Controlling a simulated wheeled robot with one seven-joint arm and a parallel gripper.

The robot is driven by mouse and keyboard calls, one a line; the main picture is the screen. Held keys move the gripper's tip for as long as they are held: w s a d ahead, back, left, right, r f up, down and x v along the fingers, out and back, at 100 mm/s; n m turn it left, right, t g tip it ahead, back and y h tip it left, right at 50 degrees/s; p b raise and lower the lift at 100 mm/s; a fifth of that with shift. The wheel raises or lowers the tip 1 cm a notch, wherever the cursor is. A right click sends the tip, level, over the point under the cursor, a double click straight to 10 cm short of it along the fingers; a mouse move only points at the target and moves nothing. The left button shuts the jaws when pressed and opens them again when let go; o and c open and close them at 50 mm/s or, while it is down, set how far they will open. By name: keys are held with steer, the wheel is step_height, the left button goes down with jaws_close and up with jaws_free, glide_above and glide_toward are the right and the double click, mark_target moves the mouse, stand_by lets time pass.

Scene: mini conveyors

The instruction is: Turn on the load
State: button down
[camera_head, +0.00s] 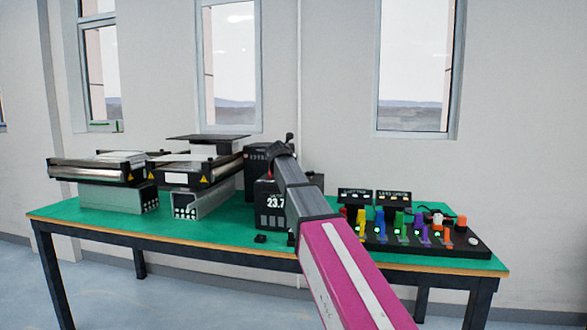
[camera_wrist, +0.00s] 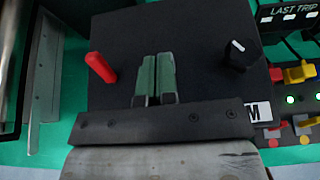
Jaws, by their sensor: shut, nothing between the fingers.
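A black box (camera_head: 268,215) with a display reading about 23.7 stands on the green table, partly hidden by my arm. In the wrist view a dark box top (camera_wrist: 205,60) fills the middle. A red toggle (camera_wrist: 101,67) is on it at left, tilted, and a black knob (camera_wrist: 238,53) with a white mark is at right. My gripper (camera_wrist: 156,60) is shut and empty, its two greenish fingers together over the box top between the toggle and the knob. It touches neither. In the head view my fingers cannot be made out.
A black panel (camera_head: 468,241) with several coloured switches and green lights lies at the right. Two small conveyors (camera_head: 99,168) (camera_head: 194,171) stand on metal supports at the left. Another dark box (camera_head: 257,160) stands behind. The table's (camera_head: 125,223) front strip at the left is clear.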

steer(key=shift+w+d+r, duration=0.1)
steer(key=shift+w+r, duration=0.2)
steer(key=shift+w, duration=0.35)
steer(key=shift+r, duration=0.1)
steer(key=shift+r, duration=0.7)
